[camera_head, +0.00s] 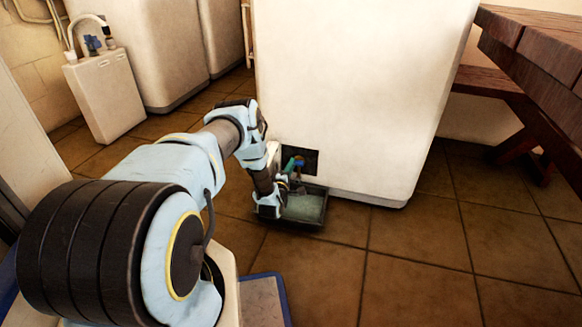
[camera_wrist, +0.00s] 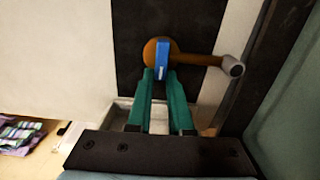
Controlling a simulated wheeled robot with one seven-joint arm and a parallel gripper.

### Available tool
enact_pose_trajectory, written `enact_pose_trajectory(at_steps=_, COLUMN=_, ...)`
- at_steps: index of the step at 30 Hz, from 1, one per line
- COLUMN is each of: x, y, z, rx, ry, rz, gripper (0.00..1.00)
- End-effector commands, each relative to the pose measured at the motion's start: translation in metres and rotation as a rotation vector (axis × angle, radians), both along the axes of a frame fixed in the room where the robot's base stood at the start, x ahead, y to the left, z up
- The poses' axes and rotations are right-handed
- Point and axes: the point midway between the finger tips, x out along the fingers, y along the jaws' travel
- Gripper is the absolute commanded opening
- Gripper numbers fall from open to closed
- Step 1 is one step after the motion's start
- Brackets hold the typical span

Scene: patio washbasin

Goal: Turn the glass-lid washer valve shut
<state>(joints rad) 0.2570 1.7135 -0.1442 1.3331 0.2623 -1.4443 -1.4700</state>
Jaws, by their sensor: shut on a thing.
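The white washer (camera_head: 350,90) stands ahead of me, and no glass lid shows. Low on its front is a dark recess (camera_head: 311,154) with the valve in it. In the wrist view the valve has a brown round body (camera_wrist: 150,50), a blue handle (camera_wrist: 162,56) standing roughly upright, and a brown spout (camera_wrist: 200,60) with a grey end pointing right. My gripper (camera_wrist: 161,76) has its green fingers shut on the blue handle. In the head view my gripper (camera_head: 290,165) is at the recess, and the arm partly hides the valve.
A shallow dark-rimmed tray (camera_head: 318,222) lies on the floor below the recess. A wooden table (camera_head: 545,55) and bench stand at the right. A white container (camera_head: 105,95) with a blue tap (camera_head: 93,44) stands at the back left. Tiled floor is clear at front right.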

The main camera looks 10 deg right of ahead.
Motion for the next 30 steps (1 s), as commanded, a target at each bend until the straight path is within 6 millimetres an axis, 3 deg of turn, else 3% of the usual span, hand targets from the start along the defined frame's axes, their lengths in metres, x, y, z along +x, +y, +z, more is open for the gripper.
enact_pose_trajectory(at_steps=10, x=-0.0011, y=-0.0031, z=0.0004, rx=-0.005, ry=0.001, rz=-0.006, gripper=0.0)
enact_pose_trajectory(at_steps=11, x=-0.0012, y=-0.0032, z=0.0003, rx=-0.004, ry=0.002, rz=-0.006, gripper=0.21)
enact_pose_trajectory(at_steps=18, x=-0.0008, y=-0.0016, z=0.0, rx=-0.003, ry=0.001, rz=-0.003, gripper=0.48)
enact_pose_trajectory(at_steps=30, x=-0.0105, y=0.0052, z=0.0006, rx=-0.001, ry=0.005, rz=-0.001, gripper=0.49)
